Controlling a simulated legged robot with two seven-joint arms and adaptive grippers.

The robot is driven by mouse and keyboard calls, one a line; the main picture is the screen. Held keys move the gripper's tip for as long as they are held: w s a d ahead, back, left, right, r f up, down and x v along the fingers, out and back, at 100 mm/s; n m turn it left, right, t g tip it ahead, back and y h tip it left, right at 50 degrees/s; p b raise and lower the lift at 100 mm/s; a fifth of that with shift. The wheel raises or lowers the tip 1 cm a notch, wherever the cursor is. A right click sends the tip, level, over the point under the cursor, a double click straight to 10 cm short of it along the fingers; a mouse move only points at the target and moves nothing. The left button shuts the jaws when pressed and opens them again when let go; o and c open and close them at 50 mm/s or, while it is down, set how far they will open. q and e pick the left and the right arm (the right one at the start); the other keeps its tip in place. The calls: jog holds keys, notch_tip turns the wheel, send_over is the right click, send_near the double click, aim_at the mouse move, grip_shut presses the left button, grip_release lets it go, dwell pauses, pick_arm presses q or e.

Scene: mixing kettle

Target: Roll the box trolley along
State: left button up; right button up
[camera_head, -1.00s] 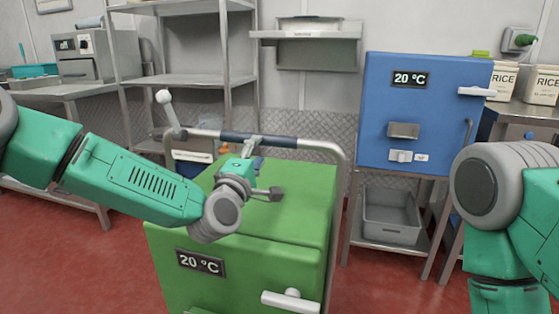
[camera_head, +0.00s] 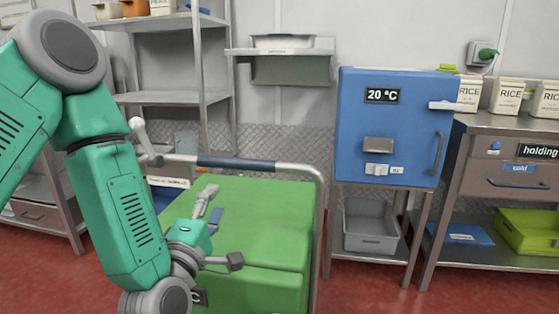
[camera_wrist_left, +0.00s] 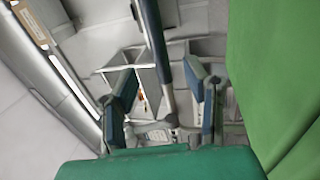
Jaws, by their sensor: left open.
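The box trolley carries a green box (camera_head: 262,215) low in the middle of the head view. Its push bar (camera_head: 250,165) is a grey metal tube with a dark blue sleeve, standing along the box's far edge. My left gripper (camera_head: 222,230) is open over the box top, on the near side of the bar and apart from it. In the left wrist view the bar (camera_wrist_left: 153,45) runs between the two open fingers in the picture, beyond them. The green box (camera_wrist_left: 285,80) fills the right side there. My left forearm hides the box's left front. My right gripper is out of view.
A blue cabinet (camera_head: 390,125) on a metal stand is right of the trolley, with a grey bin (camera_head: 370,228) below. A metal rack (camera_head: 172,97) stands behind at left. A holding counter (camera_head: 500,175) is at far right. Red floor shows between them.

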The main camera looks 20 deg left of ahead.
aim_at(233, 168)
pick_arm(q)
jog(key=p+x, duration=0.3)
jog(key=x, duration=1)
jog(key=shift+w+a+r, duration=0.15)
jog(key=shift+a+r, duration=0.1)
grip_shut()
